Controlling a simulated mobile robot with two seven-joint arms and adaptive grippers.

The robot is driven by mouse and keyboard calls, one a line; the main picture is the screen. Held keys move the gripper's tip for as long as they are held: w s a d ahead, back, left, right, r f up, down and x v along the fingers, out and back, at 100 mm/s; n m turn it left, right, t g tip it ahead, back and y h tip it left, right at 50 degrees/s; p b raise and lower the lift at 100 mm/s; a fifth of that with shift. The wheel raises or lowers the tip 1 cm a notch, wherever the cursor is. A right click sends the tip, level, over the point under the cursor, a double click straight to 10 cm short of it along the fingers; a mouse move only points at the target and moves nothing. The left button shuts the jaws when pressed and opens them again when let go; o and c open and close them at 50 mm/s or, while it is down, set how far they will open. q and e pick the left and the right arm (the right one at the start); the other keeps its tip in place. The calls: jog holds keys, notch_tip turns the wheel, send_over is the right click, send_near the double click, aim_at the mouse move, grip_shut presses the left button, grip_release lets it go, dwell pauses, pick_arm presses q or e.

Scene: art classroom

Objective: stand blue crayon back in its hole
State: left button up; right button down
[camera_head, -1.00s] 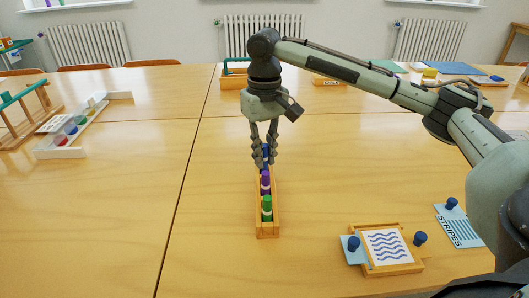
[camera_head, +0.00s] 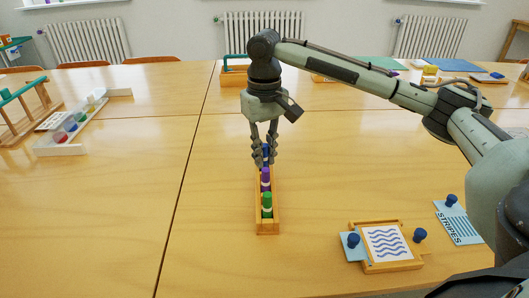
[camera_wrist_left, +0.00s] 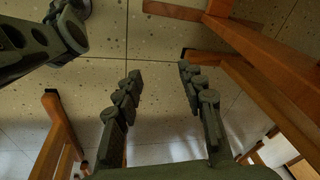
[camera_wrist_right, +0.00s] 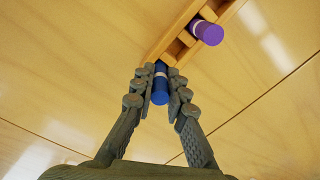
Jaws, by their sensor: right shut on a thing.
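A narrow wooden crayon holder (camera_head: 267,228) stands on the table in the head view. A purple crayon (camera_head: 265,178) and a green crayon (camera_head: 267,204) stand upright in it. My right gripper (camera_head: 264,161) is over the holder's far end, pointing down, shut on the blue crayon (camera_wrist_right: 160,86). In the right wrist view the blue crayon is between the fingertips at the end of the holder (camera_wrist_right: 180,30), near the purple crayon (camera_wrist_right: 207,33). I cannot tell whether its lower end is inside a hole. My left gripper (camera_wrist_left: 160,72) is open and empty above the floor.
A wooden frame with a wave card (camera_head: 386,243) and a STRIPES card (camera_head: 456,222) lie at the right. A white tray (camera_head: 62,151) and a wooden rack (camera_head: 20,115) are at the left. The table around the holder is clear. Wooden legs (camera_wrist_left: 250,50) stand near my left gripper.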

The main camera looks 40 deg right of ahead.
dwell(0.4)
jog(key=shift+f, duration=0.25)
dwell(0.3)
jog(key=c, duration=1.4)
grip_release()
jog(key=shift+c, duration=0.2)
jog(key=shift+o, duration=1.2)
jog(key=shift+r, duration=3)
